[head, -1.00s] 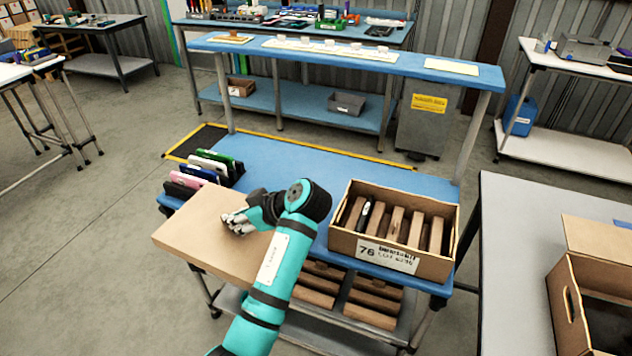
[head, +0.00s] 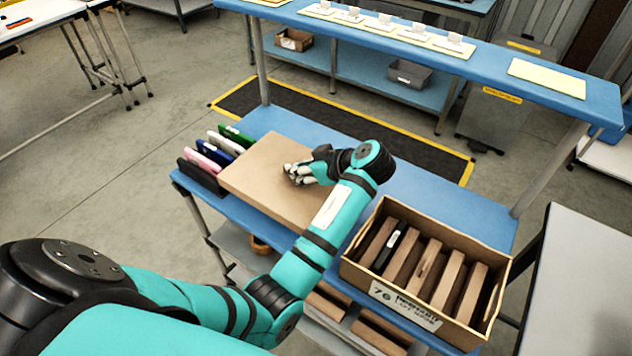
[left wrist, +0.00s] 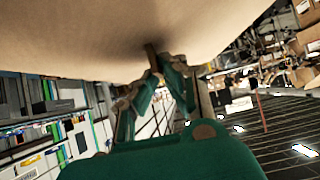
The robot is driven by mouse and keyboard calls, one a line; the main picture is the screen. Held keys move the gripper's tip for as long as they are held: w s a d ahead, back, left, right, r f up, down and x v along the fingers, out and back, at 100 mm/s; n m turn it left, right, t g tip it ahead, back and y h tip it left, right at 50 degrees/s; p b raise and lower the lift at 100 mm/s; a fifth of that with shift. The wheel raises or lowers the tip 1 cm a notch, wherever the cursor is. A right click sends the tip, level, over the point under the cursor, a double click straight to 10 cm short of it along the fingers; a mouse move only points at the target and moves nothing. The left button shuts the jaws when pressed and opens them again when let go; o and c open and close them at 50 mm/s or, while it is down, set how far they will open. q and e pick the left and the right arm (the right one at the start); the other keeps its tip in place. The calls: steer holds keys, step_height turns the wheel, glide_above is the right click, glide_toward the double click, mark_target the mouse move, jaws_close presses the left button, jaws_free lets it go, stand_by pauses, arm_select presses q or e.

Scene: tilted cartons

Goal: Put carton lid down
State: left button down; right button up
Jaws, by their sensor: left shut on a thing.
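The carton lid (head: 258,180) is a flat, plain brown slab over the blue table, between the row of coloured cases and the open carton. My left gripper (head: 299,174) is shut on the lid, near its right part in the head view. I cannot tell whether the lid touches the table. In the left wrist view the lid (left wrist: 110,38) fills the top, with the fingers (left wrist: 155,72) closed at a small piece on its surface. The open carton (head: 408,307) stands to the right, holding several brown slabs and a black one. My right gripper is out of view.
Several coloured cases (head: 221,152) stand on edge close by the lid's left side. A raised blue shelf (head: 470,62) runs behind the table (head: 420,195). Bare table shows behind the lid and carton. A grey table (head: 580,270) is at the right.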

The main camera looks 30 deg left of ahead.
mark_target(300, 187)
arm_select(q)
step_height(300, 187, down, 2)
steer(key=shift+s+f, duration=0.1)
step_height(300, 187, down, 4)
steer(key=shift+p, duration=0.3)
steer(key=shift+f, duration=0.2)
steer(key=c, duration=1.5)
jaws_free()
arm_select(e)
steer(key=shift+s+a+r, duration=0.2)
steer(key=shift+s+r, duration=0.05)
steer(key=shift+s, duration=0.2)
